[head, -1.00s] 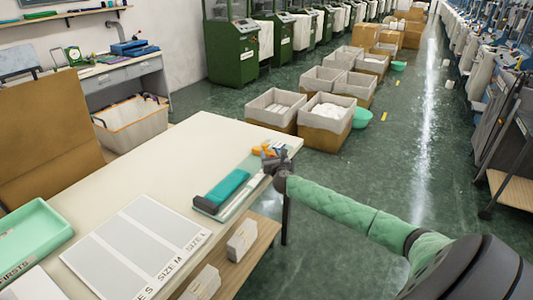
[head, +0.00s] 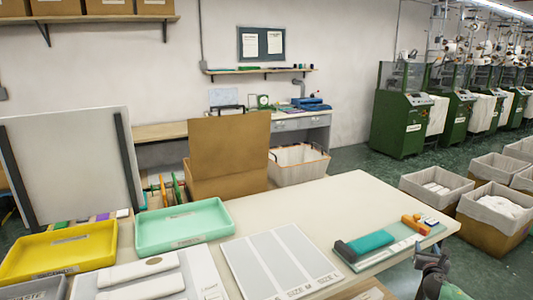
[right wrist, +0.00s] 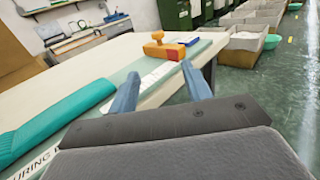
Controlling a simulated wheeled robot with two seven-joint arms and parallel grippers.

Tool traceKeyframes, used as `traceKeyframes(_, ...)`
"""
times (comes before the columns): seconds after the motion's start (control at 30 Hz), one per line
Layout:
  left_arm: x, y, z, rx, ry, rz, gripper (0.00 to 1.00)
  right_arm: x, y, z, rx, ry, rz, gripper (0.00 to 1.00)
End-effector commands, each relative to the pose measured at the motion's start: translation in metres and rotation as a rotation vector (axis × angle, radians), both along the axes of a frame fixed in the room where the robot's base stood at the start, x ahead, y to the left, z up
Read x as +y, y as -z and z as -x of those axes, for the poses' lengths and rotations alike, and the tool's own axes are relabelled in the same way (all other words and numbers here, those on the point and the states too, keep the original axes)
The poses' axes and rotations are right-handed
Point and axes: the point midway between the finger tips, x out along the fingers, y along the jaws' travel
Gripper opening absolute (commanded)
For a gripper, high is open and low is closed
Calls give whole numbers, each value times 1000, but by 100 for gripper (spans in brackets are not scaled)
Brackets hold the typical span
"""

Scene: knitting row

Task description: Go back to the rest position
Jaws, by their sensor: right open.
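My right gripper (head: 432,262) is at the lower right of the head view, beside the right end of the cream table (head: 345,195). In the right wrist view its two blue-grey fingers (right wrist: 160,88) stand apart with nothing between them. My left gripper is not in view.
A mint tray (head: 183,226) and a yellow tray (head: 60,252) stand at the left. A size chart (head: 280,262) lies on the table's front. Lined bins (head: 436,187) stand on the floor beyond the right end. Green machines (head: 402,122) line the back right.

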Motion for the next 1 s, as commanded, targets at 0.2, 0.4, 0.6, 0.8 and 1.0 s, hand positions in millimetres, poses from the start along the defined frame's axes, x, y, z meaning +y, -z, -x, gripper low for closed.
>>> traceKeyframes(0.2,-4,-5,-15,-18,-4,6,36,-1,-1,0,-31,2,-73,49)
traceKeyframes(0.4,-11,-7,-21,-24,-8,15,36,-4,0,2,-85,25,-195,49)
traceKeyframes(0.6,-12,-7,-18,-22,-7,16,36,-12,3,5,-159,72,-391,49)
traceKeyframes(0.8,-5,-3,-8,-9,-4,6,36,-19,9,13,-283,165,-727,49)
traceKeyframes(1.0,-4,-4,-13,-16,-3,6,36,-9,24,21,-444,303,-1163,49)
